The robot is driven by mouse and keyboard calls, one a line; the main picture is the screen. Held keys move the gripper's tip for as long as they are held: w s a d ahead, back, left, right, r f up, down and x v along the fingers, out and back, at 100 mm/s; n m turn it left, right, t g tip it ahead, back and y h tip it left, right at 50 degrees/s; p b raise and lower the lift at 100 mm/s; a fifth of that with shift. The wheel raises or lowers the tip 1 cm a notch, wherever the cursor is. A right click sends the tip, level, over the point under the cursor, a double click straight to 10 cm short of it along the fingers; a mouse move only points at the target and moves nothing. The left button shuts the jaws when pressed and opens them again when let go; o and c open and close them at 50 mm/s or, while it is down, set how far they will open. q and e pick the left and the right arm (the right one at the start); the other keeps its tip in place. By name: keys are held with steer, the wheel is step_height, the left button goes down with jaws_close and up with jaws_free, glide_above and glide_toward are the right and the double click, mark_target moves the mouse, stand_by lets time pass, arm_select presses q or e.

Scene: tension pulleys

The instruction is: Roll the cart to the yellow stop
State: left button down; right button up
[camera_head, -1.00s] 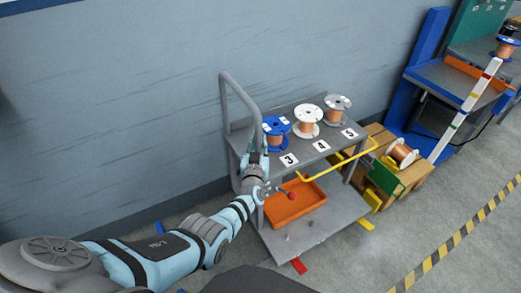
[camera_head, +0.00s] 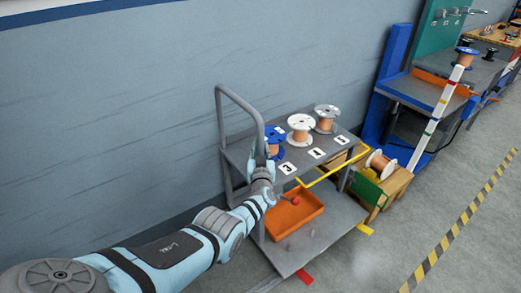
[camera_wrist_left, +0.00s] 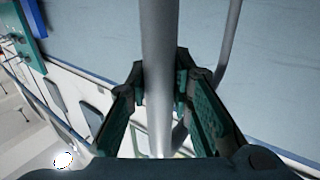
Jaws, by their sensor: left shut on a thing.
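The grey cart (camera_head: 335,232) stands beside the wall in the head view, with a tall bent tube handle (camera_head: 224,125) on its left end. My left gripper (camera_head: 266,160) is shut on the near upright of the handle. In the left wrist view, the gripper (camera_wrist_left: 165,100) has its two fingers on either side of the grey tube (camera_wrist_left: 158,70). A yellow floor mark (camera_head: 364,229) lies by the cart's right front corner. I cannot tell whether it is the yellow stop. My right gripper is out of view.
The cart carries a blue spool (camera_head: 274,143), white spools (camera_head: 300,128) and an orange tray (camera_head: 295,216). A red floor mark (camera_head: 304,276) lies at its front edge. A wooden crate (camera_head: 392,186) stands close to its right. Floor towards the striped tape (camera_head: 462,222) is clear.

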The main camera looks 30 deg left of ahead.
arm_select(q)
steer(key=c, duration=1.7)
jaws_free()
steer(key=shift+w+d, duration=0.1)
steer(key=shift+d, duration=0.05)
steer(key=shift+o, duration=1.4)
steer(key=shift+w, duration=0.1)
steer(key=shift+w+f, duration=0.1)
steer(key=shift+s+d, duration=0.15)
steer(key=shift+s, duration=0.35)
steer(key=v, duration=1.1)
steer(key=shift+d, duration=0.15)
